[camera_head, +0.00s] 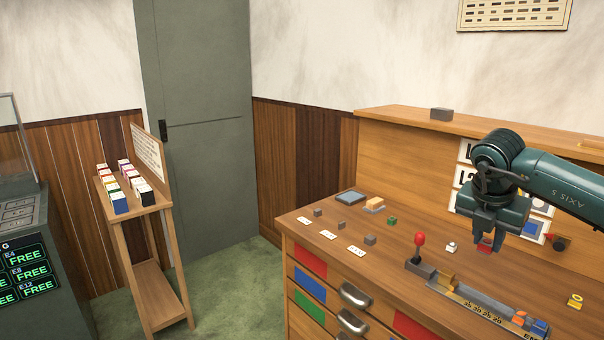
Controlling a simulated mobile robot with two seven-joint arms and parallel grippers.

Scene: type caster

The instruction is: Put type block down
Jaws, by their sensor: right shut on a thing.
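My right gripper (487,238) comes in from the right and points down over the wooden cabinet top (325,260). It is shut on a small block (486,246), of which only a reddish part shows below the fingers. I cannot tell whether this block touches the cabinet top. My left gripper is out of view. Several small grey blocks lie on the left part of the top, including one grey block (370,240), with a green block (392,221) behind.
A red-knobbed lever (419,247) stands by a long metal composing rail (475,305) along the front. White label cards, a blue pad (350,197) and a tan block (374,204) lie at the left. A yellow piece (575,301) sits at the right. Bare wood lies between them.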

